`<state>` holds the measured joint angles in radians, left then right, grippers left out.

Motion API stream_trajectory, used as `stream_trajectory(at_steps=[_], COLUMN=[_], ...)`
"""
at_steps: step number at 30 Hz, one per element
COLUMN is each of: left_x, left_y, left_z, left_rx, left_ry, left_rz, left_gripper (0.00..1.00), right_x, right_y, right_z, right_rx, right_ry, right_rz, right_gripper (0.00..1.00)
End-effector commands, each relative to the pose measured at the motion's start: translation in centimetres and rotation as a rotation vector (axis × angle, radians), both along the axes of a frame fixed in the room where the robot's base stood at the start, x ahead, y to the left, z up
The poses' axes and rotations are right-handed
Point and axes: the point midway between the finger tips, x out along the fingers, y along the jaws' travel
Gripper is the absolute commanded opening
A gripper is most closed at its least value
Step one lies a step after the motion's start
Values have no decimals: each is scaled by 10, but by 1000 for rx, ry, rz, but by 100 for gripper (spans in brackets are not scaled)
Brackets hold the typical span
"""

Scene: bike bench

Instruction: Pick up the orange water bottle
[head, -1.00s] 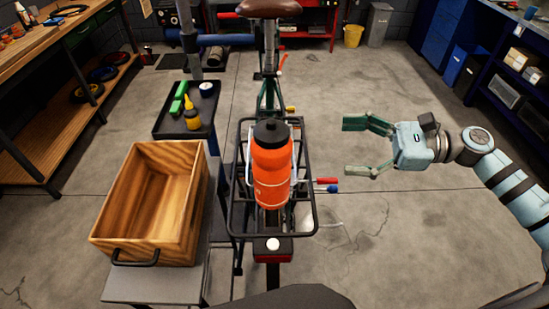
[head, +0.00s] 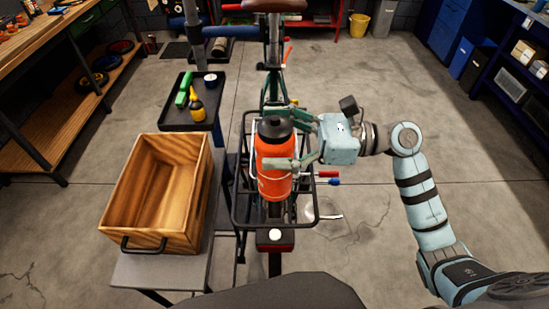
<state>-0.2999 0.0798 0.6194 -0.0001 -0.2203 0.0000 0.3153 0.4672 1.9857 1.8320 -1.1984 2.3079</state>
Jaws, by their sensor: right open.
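The orange water bottle (head: 273,182) with a black cap stands upright on the black rear rack (head: 307,215) of the bike, in the middle of the head view. A thin pale holder shows around its lower part. My right gripper (head: 285,138) reaches in from the right. One finger lies across the front of the bottle and the other passes behind it near the cap. The jaws are open around the bottle; whether a finger touches it I cannot tell. My left gripper is not in view.
An open wooden crate (head: 197,220) stands on a grey bench left of the rack. A dark tray (head: 170,117) with a yellow bottle (head: 196,110) and a green item stands behind it. The bike saddle (head: 275,5) is beyond. Floor to the right is clear.

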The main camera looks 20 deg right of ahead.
Motion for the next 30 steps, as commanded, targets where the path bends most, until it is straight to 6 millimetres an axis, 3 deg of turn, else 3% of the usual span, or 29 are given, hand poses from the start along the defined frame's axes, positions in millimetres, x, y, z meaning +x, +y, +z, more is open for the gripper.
stream_trajectory(at_steps=[2, 17, 26, 30], left_x=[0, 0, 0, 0], left_y=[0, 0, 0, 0], left_z=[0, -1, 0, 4], left_rx=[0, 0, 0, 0], left_ry=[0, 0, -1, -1], left_rz=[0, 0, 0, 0], left_gripper=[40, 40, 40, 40], right_x=[0, 0, 0, 0], right_y=[0, -1, -1, -1], right_z=[-1, -1, 2, 15], right_rx=[0, 0, 1, 1], right_ry=[0, 1, -1, -3], right_rz=[0, 0, 0, 0], right_gripper=[82, 2, 0, 0])
